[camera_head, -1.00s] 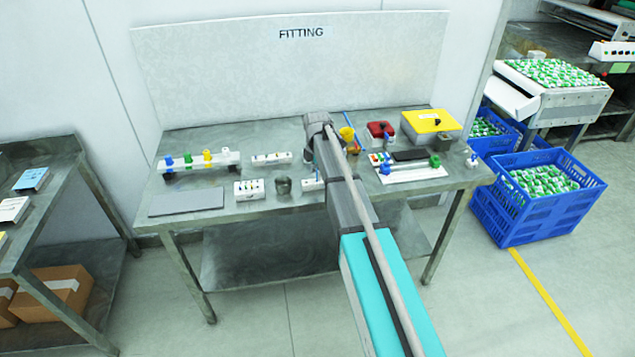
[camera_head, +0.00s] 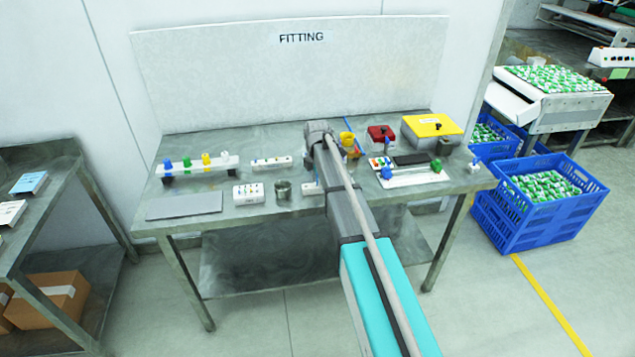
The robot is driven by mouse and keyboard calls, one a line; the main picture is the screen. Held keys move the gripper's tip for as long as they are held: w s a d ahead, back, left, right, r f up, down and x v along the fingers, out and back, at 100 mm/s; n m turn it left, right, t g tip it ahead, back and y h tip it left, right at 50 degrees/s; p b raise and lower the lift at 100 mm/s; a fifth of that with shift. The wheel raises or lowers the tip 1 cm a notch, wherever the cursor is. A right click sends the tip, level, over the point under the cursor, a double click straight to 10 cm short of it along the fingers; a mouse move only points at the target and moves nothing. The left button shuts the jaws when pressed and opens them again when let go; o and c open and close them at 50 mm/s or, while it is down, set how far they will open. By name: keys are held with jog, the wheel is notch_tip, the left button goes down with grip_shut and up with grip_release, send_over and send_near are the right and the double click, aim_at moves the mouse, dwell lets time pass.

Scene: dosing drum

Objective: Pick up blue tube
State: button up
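A rack (camera_head: 225,162) at the back left of the table holds parts with coloured tops, among them a blue one (camera_head: 168,165) at its left end. A thin blue rod-like piece (camera_head: 348,125) leans behind a yellow funnel-like part (camera_head: 347,138), just right of my wrist. Another blue knob-like part (camera_head: 386,173) is on the white plate at the right. I cannot tell which of these is the blue tube. My gripper (camera_head: 314,166) is over the middle of the table, mostly hidden by my wrist and arm. Its fingers are too small and covered to read.
A metal cup (camera_head: 282,189) and small white blocks (camera_head: 248,193) stand left of my arm. A grey mat (camera_head: 185,204) lies front left. A red box (camera_head: 381,132) and a yellow-lidded box (camera_head: 432,127) stand back right. A blue crate (camera_head: 540,210) is beside the table.

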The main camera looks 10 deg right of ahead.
grip_shut()
jog(key=shift+r, duration=0.15)
notch_tip(320, 180, up, 2)
jog(key=shift+p, duration=1.15)
jog(key=s+r+p, duration=1)
jog(key=s, duration=0.4)
jog(key=shift+r+p, duration=0.35)
jog(key=shift+w, duration=0.15)
